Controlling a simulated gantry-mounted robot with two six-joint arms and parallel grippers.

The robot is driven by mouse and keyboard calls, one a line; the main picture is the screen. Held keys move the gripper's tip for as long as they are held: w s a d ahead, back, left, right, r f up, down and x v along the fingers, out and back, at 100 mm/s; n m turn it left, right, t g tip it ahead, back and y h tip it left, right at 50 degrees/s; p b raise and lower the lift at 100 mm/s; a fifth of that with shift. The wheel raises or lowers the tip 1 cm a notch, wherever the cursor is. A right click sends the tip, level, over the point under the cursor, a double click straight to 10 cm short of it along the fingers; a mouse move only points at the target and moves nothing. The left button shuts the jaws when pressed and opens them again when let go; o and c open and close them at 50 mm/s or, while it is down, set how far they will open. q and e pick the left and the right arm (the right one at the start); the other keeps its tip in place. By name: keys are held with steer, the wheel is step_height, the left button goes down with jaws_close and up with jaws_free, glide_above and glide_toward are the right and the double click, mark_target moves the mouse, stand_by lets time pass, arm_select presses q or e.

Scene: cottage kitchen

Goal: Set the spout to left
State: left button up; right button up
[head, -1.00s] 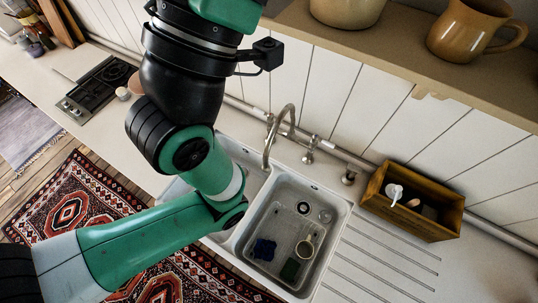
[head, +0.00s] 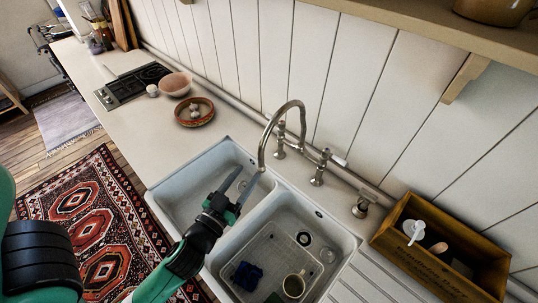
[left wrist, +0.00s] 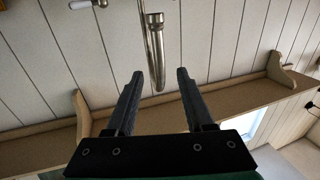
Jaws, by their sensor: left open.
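The spout (head: 267,137) is a metal gooseneck on the tap behind the double sink. It arches forward, and its outlet hangs near the divider between the two basins. My left gripper (head: 240,184) is open, over the divider, just in front of and a little left of the outlet in the head view. In the left wrist view the spout (left wrist: 156,50) shows beyond the gap between the two open fingers (left wrist: 157,88), apart from both. Nothing is between the fingers. My right gripper is in neither view.
The right basin holds a mug (head: 294,285) and a blue cloth-like item (head: 247,275). Tap handles (head: 321,167) stand beside the spout. A wooden crate (head: 440,255) is at right, a brown bowl (head: 194,112) at left. The left basin (head: 190,185) looks mostly clear.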

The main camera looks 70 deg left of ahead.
arm_select(q)
steer(key=p+x, duration=0.4)
steer(key=x, duration=0.7)
steer(key=shift+w+a, duration=0.2)
steer(key=shift+w, duration=0.05)
jaws_close()
steer(key=shift+r, duration=0.1)
stand_by(0.8)
